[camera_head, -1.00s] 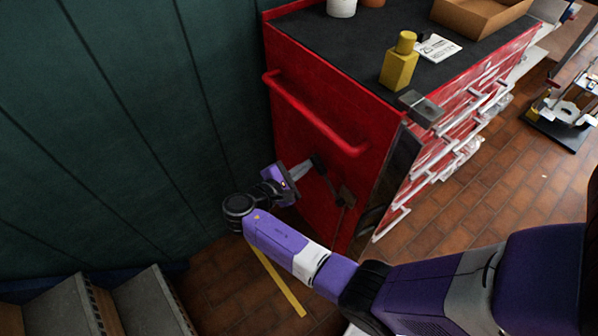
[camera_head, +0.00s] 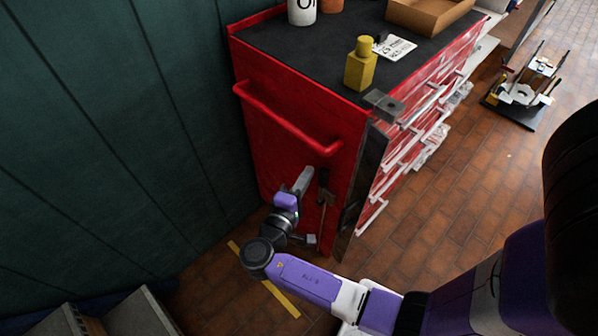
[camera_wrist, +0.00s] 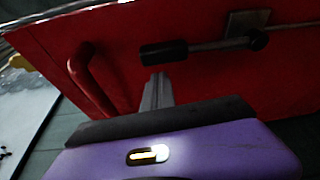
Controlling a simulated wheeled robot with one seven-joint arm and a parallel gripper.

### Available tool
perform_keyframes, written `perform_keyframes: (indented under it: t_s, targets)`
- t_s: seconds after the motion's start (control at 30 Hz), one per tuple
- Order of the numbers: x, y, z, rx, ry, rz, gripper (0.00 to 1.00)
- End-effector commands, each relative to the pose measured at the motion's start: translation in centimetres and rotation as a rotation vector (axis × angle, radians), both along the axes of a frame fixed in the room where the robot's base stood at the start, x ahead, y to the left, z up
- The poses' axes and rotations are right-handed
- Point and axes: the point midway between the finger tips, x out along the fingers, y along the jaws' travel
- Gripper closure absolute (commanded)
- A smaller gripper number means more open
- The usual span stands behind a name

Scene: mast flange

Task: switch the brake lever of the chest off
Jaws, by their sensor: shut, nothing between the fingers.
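The red chest (camera_head: 270,135) stands against the green wall, its narrow side facing me. Its brake lever (camera_head: 323,180) is on that side, below the red handle bar. In the wrist view the lever (camera_wrist: 165,52) shows a black grip on a thin metal rod. The rod runs to a dark round end by a small plate, and the grip points toward the handle bar. My gripper (camera_head: 306,172) is shut and empty, just left of the lever's grip. In the wrist view its fingertips (camera_wrist: 158,78) end close by the grip; I cannot tell whether they touch.
The red handle bar (camera_head: 285,120) juts out above my gripper. Grey steps (camera_head: 140,315) are at lower left. Brick floor (camera_head: 450,190) is open at right.

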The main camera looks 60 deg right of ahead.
Motion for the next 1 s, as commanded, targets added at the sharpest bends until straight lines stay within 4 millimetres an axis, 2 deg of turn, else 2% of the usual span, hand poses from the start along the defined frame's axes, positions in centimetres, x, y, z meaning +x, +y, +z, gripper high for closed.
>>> perform_keyframes:
  t_s: [0.43,0.83,1.0]
  targets:
    - [-1.7,0.5,0.3,0.001,0.007,-0.003,1.00]
    - [-2.0,0.4,0.1,0.002,0.011,-0.009,1.00]
    - [-1.5,0.0,0.1,0.002,0.010,-0.009,1.00]
